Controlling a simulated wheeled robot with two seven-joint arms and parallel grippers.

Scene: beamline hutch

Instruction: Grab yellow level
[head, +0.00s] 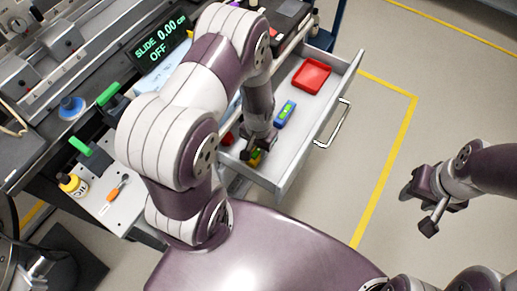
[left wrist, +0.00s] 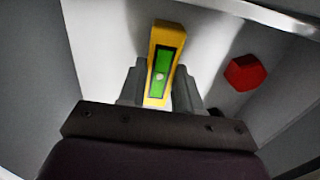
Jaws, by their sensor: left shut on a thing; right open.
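The yellow level (left wrist: 167,38) has a green window and lies between the two fingers of my left gripper (left wrist: 160,92) in the left wrist view. The fingers are shut on its sides. In the head view the level (head: 256,156) shows only in part, at the near end of the open drawer (head: 290,178). My left gripper (head: 254,154) reaches down into that drawer, and my arm hides much of it. My right gripper (head: 432,205) is open and empty above the floor at the right.
In the drawer are a blue level-like block with a green display (head: 285,113), a red tray (head: 311,76) and a small red object (left wrist: 245,72). The drawer walls stand close around my left gripper. A yellow bottle (head: 72,184) and an orange-handled tool (head: 118,187) are on the bench at left.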

